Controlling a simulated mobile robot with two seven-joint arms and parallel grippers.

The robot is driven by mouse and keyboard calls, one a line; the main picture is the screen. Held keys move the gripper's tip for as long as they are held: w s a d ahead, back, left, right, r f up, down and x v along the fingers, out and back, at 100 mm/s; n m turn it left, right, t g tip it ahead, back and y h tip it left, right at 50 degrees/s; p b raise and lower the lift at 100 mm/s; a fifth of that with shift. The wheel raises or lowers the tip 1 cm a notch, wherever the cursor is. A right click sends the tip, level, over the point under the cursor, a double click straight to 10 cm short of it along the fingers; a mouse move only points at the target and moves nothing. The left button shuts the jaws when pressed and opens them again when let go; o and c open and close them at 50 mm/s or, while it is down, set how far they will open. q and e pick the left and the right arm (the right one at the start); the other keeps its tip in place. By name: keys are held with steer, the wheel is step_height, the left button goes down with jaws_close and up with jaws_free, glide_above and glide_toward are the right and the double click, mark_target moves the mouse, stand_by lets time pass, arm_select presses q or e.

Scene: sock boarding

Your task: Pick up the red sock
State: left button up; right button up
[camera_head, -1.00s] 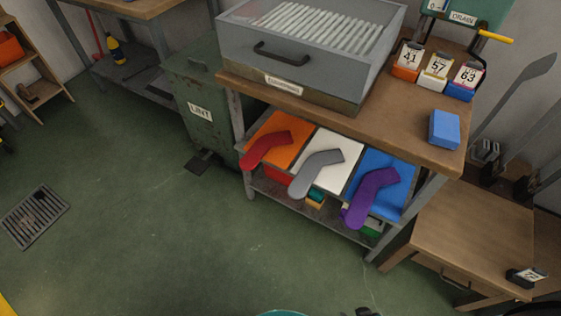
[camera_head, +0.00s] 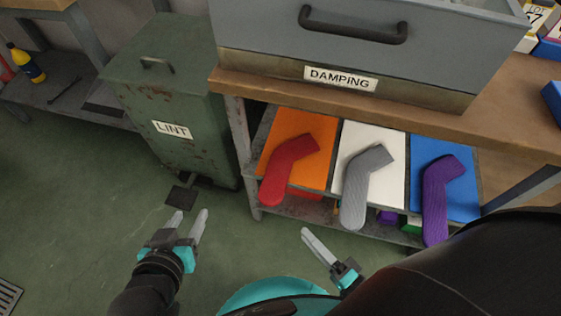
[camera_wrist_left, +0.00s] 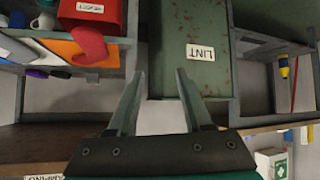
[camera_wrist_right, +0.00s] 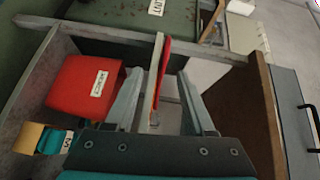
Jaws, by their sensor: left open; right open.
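The red sock (camera_head: 288,166) lies bent on the orange board (camera_head: 302,127) on the shelf under the worktop, its lower end hanging over the front edge. It also shows in the left wrist view (camera_wrist_left: 90,45). In the right wrist view a thin red strip, seemingly the sock edge-on (camera_wrist_right: 164,62), appears between the fingers, but I cannot tell its distance. My left gripper (camera_head: 189,214) is open and empty, left of the sock and in front of the shelf. My right gripper (camera_head: 306,234) is open, below and right of the sock in the head view.
A grey sock (camera_head: 364,182) on a white board and a purple sock (camera_head: 437,200) on a blue board lie to the right. The worktop edge (camera_head: 290,92) overhangs the boards. The green LINT bin (camera_head: 180,100) stands left. A labelled red box (camera_wrist_right: 84,88) sits below the boards.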

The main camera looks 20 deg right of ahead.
mark_target(279, 196)
steer(key=shift+m+t, duration=0.3)
steer(key=shift+m, duration=0.1)
steer(key=shift+d+r+b+x, duration=0.15)
steer(key=shift+b+x, duration=0.35)
steer(key=shift+x, duration=1.65)
steer(key=shift+d+r+b+x, duration=0.15)
steer(key=shift+b+x, duration=0.35)
steer(key=shift+x, duration=1.7)
steer(key=shift+d+b+x, duration=0.1)
steer(key=shift+b+x, duration=0.4)
steer(key=shift+x, duration=1.65)
arm_select(q)
steer(key=d+r+t+h, duration=0.3)
steer(key=d+r+t, duration=0.1)
steer(key=t, duration=0.2)
steer(key=shift+d+r+n+b, duration=0.2)
steer(key=shift+r+n+b, duration=0.1)
steer(key=shift+r+n, duration=0.1)
arm_select(e)
steer(key=shift+x, duration=1.35)
jaws_close()
